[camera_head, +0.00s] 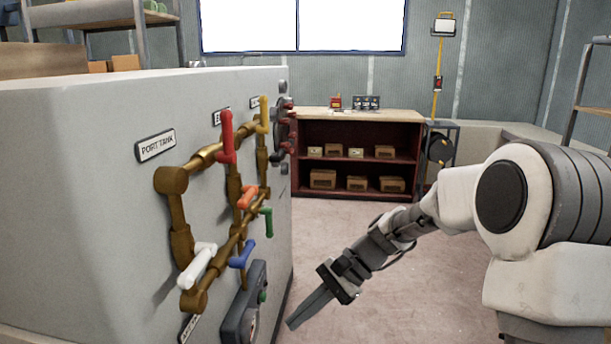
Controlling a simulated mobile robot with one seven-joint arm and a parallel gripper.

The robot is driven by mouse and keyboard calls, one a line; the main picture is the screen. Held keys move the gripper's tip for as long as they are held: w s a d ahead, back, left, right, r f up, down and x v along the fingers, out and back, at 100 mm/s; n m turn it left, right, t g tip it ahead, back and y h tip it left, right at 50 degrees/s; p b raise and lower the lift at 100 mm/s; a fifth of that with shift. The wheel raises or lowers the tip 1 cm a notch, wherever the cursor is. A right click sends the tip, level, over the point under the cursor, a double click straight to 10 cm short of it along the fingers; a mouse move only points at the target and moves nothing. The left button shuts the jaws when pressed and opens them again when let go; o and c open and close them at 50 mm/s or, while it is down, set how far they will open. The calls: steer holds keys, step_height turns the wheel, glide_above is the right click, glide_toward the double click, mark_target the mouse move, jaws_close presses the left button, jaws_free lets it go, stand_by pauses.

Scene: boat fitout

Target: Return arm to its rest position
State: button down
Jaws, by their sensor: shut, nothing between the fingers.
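My gripper (310,306) shows at the lower middle of the head view. It is shut with nothing in it, and points down and to the left. My white and grey arm reaches in from the right edge. The fingertips are in front of the floor, close to the right edge of the grey cabinet in the picture. I see no contact with the cabinet or its valves.
The grey cabinet (80,190) on the left carries brass pipes (181,245) with red (227,138), yellow, white (197,266), orange, green and blue handles. A dark red shelf (410,160) with boxes and a yellow lamp stand (438,80) are behind. Open floor (330,240) lies between.

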steer(key=s+d+r+n+t+h, duration=0.45)
steer(key=s+d, duration=0.25)
steer(key=s, duration=0.2)
steer(key=s+d+r+n+t+h, duration=0.45)
steer(key=s+d, duration=0.35)
steer(key=s, duration=0.2)
step_height(320, 180, up, 20)
steer(key=p, duration=1.9)
steer(key=shift+r+g+p, duration=0.25)
steer(key=shift+g+p, duration=0.05)
